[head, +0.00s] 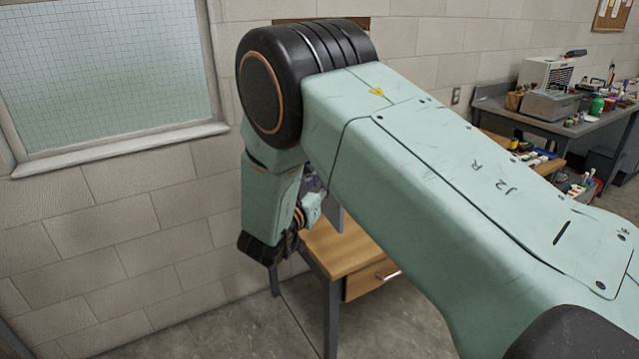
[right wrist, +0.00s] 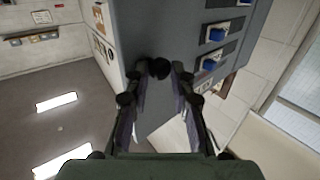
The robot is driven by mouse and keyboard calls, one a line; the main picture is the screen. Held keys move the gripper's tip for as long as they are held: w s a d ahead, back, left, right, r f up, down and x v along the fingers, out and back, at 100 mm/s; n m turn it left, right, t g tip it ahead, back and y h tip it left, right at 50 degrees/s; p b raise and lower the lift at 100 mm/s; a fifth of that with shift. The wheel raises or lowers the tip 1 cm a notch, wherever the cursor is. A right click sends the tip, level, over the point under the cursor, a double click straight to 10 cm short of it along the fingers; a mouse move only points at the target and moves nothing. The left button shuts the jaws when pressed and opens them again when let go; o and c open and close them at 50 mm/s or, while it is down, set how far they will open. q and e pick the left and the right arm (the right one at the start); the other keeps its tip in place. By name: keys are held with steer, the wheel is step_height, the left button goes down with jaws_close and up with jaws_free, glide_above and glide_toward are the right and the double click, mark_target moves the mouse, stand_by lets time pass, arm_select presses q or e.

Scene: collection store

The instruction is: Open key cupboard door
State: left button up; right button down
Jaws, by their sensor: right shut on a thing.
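In the right wrist view my right gripper (right wrist: 159,72) is shut, with its two fingertips on either side of a small dark round knob (right wrist: 158,68). Behind the knob is a grey box-like body or panel (right wrist: 170,28), which appears to be the key cupboard; which part is the door is not clear. In the head view my right arm covers most of the middle and hides the knob and fingertips. A small grey panel edge (head: 335,214) shows beside the wrist. My left gripper is out of view.
Below my wrist in the head view stands a wooden-topped desk (head: 345,247) with a drawer. A frosted window (head: 105,65) is in the block wall at left. A cluttered grey workbench (head: 550,125) stands at right. Bare floor shows at the bottom.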

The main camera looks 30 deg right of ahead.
steer(key=shift+w+a+r+t, duration=0.15)
steer(key=shift+w+a+r, duration=0.2)
steer(key=shift+a, duration=0.2)
steer(key=shift+w+a+r+t, duration=0.15)
steer(key=shift+w+a+r, duration=0.1)
steer(key=shift+w+a, duration=0.25)
steer(key=c, duration=1.6)
jaws_free()
steer(key=shift+s+d, duration=0.15)
steer(key=shift+d, duration=0.1)
steer(key=shift+o, duration=0.9)
steer(key=shift+d+f, duration=0.2)
steer(key=shift+d, duration=0.15)
steer(key=shift+o, duration=0.7)
steer(key=shift+w+d+f, duration=0.1)
steer(key=shift+w+f, duration=0.1)
steer(key=shift+w, duration=0.1)
steer(key=shift+o, duration=0.6)
steer(key=shift+w+f, duration=0.1)
steer(key=shift+w, duration=0.05)
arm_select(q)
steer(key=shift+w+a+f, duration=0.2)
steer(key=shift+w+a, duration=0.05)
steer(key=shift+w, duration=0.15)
arm_select(e)
step_height(320, 180, up, 10)
steer(key=shift+s+a, duration=0.3)
steer(key=shift+s, duration=0.05)
